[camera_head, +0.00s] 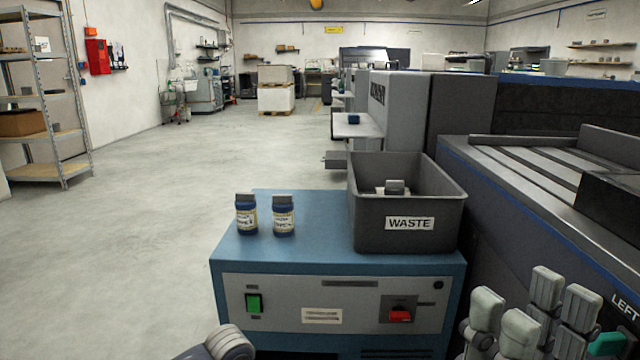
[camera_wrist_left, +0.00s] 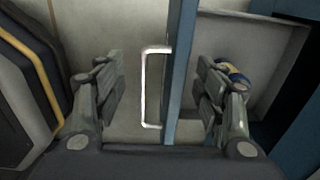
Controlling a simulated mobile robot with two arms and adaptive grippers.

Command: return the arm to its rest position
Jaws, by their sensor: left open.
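My left gripper (camera_wrist_left: 160,88) is open in the left wrist view. Its two fingers stand well apart, on either side of a pale bar handle (camera_wrist_left: 146,88) and the blue edge of a panel (camera_wrist_left: 179,75). I see nothing held between the fingers.
A blue cabinet (camera_head: 290,222) carries two dark blue bottles (camera_head: 246,216) (camera_head: 284,217) and a grey WASTE bin (camera_head: 408,238) with a grey-topped item (camera_head: 395,187) inside. A blue and yellow object (camera_wrist_left: 232,72) shows behind the right finger. The floor to the left is clear.

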